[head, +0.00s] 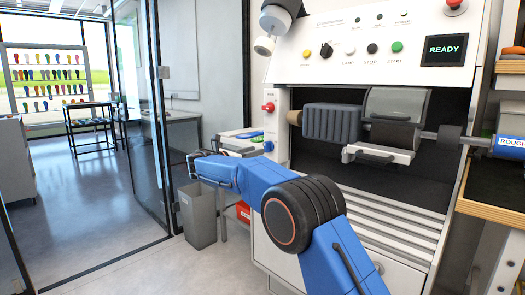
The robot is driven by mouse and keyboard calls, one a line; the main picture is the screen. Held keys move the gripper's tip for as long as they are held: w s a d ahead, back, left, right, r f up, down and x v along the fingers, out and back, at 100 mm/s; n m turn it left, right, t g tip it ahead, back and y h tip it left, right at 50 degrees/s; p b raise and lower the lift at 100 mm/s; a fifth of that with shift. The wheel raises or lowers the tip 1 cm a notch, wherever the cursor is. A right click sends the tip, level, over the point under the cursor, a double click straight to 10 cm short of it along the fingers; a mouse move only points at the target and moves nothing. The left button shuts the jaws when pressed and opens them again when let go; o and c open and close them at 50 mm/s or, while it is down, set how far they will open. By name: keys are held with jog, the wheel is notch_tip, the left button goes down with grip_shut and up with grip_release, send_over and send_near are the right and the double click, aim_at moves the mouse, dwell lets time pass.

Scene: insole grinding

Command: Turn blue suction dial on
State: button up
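The blue suction dial (269,146) is a small round knob on the white left side panel of the grinding machine, below a red dial (268,107). It shows above my blue forearm and looks uncovered. Its pointer is too small to read, so I cannot tell its setting. My gripper (192,160) is at the far end of my forearm, well to the left of the dial and apart from it. Its fingers are small and dark, and I cannot tell whether they are open or shut.
A grinding roller (332,124) sits below. A grey bin (198,215) and red box (243,212) stand left of the machine. A glass door (140,120) is further left.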

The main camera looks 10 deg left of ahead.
aim_at(265, 148)
jog(key=shift+x, duration=2.8)
grip_shut()
